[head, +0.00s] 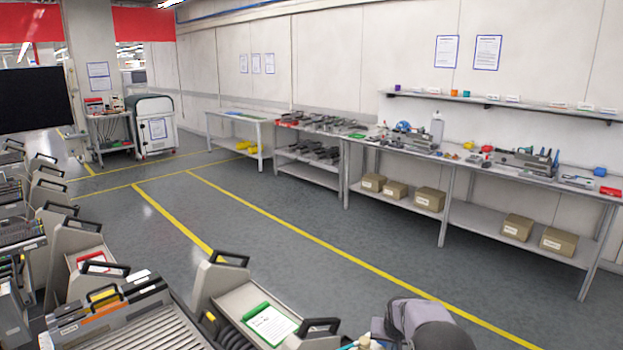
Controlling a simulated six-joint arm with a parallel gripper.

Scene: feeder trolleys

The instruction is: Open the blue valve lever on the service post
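In the head view I cannot make out the service post or a blue valve lever. A grey and black rounded form fills the bottom edge right of centre; it looks like part of my arm. Small pale and teal parts show just left of it, cut off by the frame edge, and I cannot tell what they are. My gripper's fingers are not visible.
Feeder trolleys with black handles (229,259) crowd the lower left. One bears a green-edged card (272,325). A long workbench (443,220) with tools and cardboard boxes (429,199) lines the right wall. The grey floor (290,265) with yellow lines is clear between them.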

